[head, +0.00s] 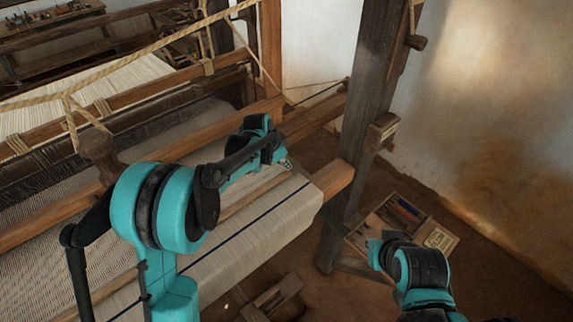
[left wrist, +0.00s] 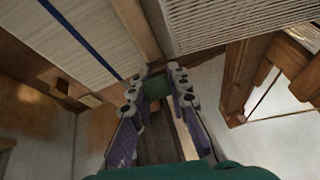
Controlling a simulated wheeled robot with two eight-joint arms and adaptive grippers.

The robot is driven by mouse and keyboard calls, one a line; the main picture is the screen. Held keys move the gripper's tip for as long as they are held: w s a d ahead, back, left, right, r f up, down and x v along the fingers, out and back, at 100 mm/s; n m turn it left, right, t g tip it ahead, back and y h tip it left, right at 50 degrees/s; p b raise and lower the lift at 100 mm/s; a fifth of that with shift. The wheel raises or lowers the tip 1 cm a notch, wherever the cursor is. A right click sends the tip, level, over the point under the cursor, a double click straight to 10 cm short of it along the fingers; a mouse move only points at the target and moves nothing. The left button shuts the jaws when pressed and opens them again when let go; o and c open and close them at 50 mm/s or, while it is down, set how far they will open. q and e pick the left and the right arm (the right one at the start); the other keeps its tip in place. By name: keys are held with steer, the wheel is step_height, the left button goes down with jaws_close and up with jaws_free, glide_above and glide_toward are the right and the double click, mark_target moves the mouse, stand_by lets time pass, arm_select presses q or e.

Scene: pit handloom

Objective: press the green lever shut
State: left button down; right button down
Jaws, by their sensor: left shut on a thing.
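My left gripper (head: 286,163) reaches over the front of the loom at the right end of the cloth roll. In the left wrist view its two fingers (left wrist: 157,88) are closed in on a small dark green block, the green lever (left wrist: 155,87), which sits between the fingertips. In the head view the lever is hidden by the gripper and my arm. How far the lever is pressed cannot be told. My right arm shows at the lower right of the head view, but its fingers do not show.
The cloth roll (head: 262,229) with a dark blue stripe lies under my left arm. A dark upright post (head: 362,105) stands right of the gripper. An open wooden box (head: 443,238) sits on the floor near my right arm.

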arm_select(q)
steer(key=shift+s+a+f+t+h+b, duration=0.25)
steer(key=shift+f+t+h+b, duration=0.2)
steer(key=shift+t+h+b, duration=0.4)
steer(key=c, duration=1.4)
jaws_free()
steer(key=shift+c, duration=0.2)
steer(key=v, duration=1.2)
steer(key=shift+r, duration=0.15)
steer(key=shift+w+d, duration=0.1)
steer(key=shift+d, duration=0.05)
